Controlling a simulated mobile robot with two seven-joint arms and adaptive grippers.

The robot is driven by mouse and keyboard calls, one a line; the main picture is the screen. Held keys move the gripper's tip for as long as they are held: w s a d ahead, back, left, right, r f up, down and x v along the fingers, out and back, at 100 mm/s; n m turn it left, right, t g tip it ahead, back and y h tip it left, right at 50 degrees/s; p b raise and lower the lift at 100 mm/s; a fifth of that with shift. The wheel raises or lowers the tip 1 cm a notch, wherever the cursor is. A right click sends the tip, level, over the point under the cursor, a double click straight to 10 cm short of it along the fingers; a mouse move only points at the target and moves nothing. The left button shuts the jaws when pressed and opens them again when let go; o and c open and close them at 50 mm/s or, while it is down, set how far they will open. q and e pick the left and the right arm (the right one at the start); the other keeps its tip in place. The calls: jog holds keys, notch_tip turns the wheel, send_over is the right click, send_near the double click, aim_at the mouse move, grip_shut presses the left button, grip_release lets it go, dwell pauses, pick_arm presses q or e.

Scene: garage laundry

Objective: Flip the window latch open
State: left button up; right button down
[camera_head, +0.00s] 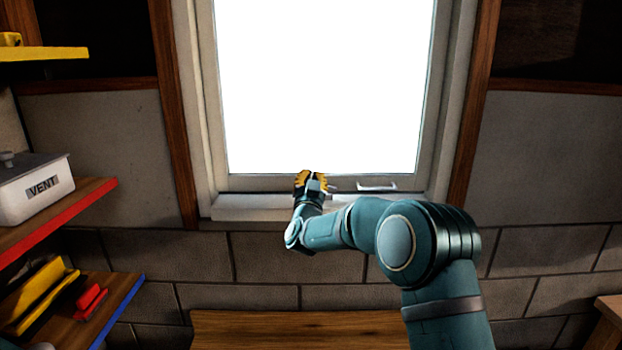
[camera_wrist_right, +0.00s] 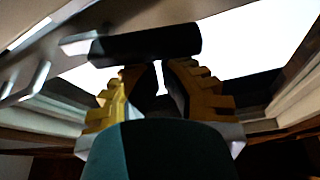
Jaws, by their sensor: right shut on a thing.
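The window (camera_head: 322,184) stands straight ahead, with a bright pane in a pale frame. My right gripper (camera_head: 309,178), with yellow-and-black fingers, is at the bottom rail of the sash, left of its middle. In the right wrist view its fingers (camera_wrist_right: 158,72) are close together at a dark, bar-shaped window latch (camera_wrist_right: 145,43), which lies across their tips. They are shut on the latch, though the exact contact is partly hidden. In the head view the fingers cover most of the latch. My left gripper is in neither view.
A pale pull handle (camera_head: 377,187) is on the bottom rail, right of my gripper. A sill (camera_head: 240,206) runs below. A wooden surface (camera_head: 300,328) lies below the window.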

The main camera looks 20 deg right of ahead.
jog(key=shift+f, duration=0.15)
jog(key=shift+a+f+b, duration=0.1)
jog(key=shift+f+b, duration=0.1)
jog(key=shift+b, duration=0.2)
jog(key=n+b, duration=0.1)
jog(key=f+n+y+b, duration=0.1)
jog(key=n, duration=0.1)
jog(key=shift+a+f+b, duration=0.25)
jog(key=shift+a+b, duration=0.05)
jog(key=shift+n+t+y, duration=0.3)
jog(key=shift+n+y, duration=0.3)
